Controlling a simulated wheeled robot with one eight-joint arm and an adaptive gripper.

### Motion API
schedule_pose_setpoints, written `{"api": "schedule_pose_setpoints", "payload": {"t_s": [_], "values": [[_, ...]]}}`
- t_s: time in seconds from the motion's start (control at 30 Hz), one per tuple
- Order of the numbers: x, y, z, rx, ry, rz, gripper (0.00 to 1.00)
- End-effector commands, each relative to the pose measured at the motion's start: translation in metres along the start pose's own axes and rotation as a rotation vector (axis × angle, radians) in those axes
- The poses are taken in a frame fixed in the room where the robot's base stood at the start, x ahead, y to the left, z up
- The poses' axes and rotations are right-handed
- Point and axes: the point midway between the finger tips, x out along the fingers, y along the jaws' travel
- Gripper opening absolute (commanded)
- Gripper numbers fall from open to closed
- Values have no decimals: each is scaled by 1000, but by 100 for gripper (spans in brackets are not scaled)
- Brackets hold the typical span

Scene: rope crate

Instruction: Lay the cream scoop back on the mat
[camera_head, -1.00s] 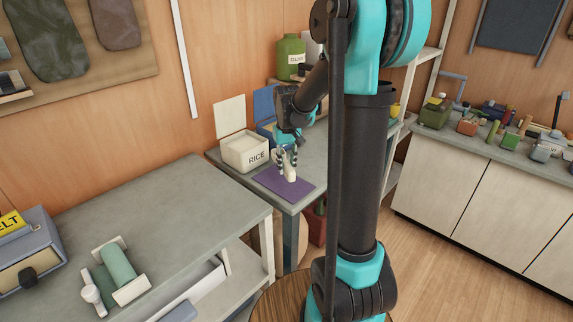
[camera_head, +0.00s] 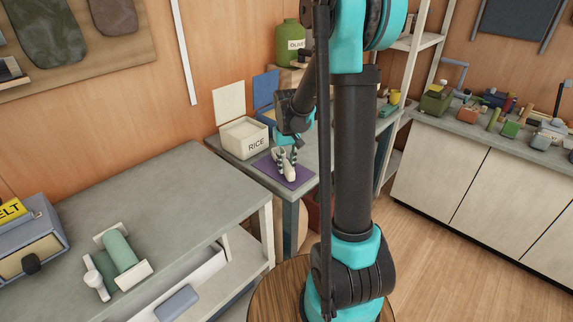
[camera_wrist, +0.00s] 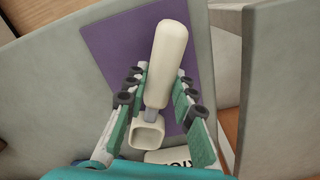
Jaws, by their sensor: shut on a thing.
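The cream scoop (camera_wrist: 165,62) is in my gripper (camera_wrist: 158,88) in the wrist view. Its long handle lies between the two fingers and its square cup is toward the wrist. In the head view the scoop (camera_head: 290,172) is over the purple mat (camera_head: 303,181), with my gripper (camera_head: 286,158) at it. The mat (camera_wrist: 108,45) also shows behind the scoop in the wrist view. I cannot tell whether the scoop touches the mat.
A cream crate marked RICE (camera_head: 245,138) with its lid up stands behind the mat. A blue lidded box (camera_head: 265,90) and a green olive jar (camera_head: 290,40) stand farther back. The mat lies near the table's front edge.

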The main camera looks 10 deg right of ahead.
Motion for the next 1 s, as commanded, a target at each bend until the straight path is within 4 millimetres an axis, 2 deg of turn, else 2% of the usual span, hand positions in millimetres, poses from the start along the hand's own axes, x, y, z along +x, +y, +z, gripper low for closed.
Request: {"api": "schedule_pose_setpoints", "payload": {"t_s": [0.93, 0.97, 1.0], "values": [[10, 0, 0, 0, 0, 0, 0], [10, 0, 0, 0, 0, 0, 28], [10, 0, 0, 0, 0, 0, 33]]}}
